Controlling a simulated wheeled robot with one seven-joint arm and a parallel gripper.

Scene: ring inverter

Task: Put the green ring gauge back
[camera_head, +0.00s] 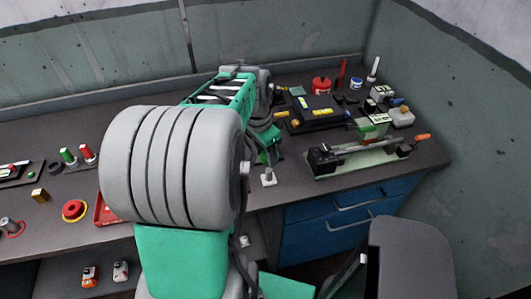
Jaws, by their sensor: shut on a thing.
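My arm fills the middle of the view, and its far end comes down over the bench. What looks like my gripper (268,178) shows small at that end, near the bench's front edge. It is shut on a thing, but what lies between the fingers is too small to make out. I cannot pick out the green ring gauge for certain. A lever fixture (365,158) with an orange handle stands on a pale green base to the right of my gripper.
Green and red handled pieces (78,154) stand at the left. A red ring (74,210) and a brass block (39,195) lie nearer. A black case (317,110), a red can (321,85) and small containers crowd the back right. Blue drawers (340,215) are below the bench.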

